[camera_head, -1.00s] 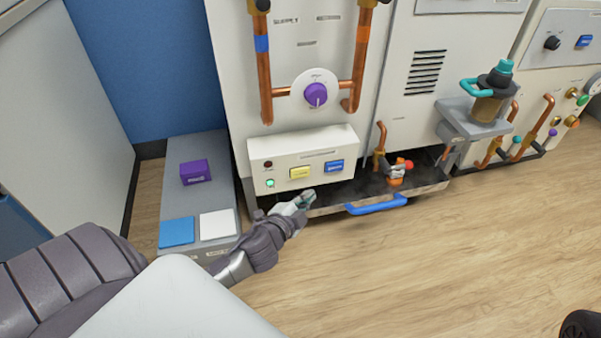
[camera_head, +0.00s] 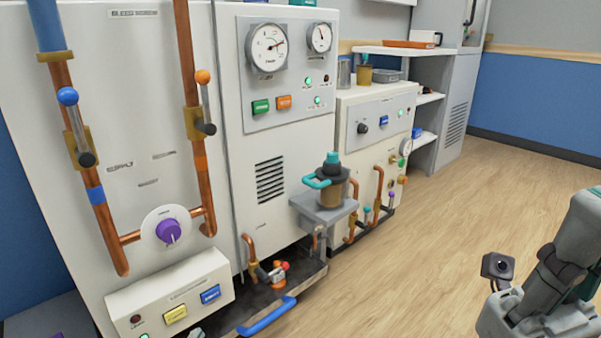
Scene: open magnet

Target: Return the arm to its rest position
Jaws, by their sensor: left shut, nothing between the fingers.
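The fingers of my right gripper are not seen.
The white cabinet (camera_head: 135,205) has copper pipes and a purple knob (camera_head: 168,231). The button box (camera_head: 150,300) and blue handle (camera_head: 267,316) are low in front. A grey shelf (camera_head: 322,212) holds a brown vessel. Open wooden floor (camera_head: 420,240) lies to the right.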

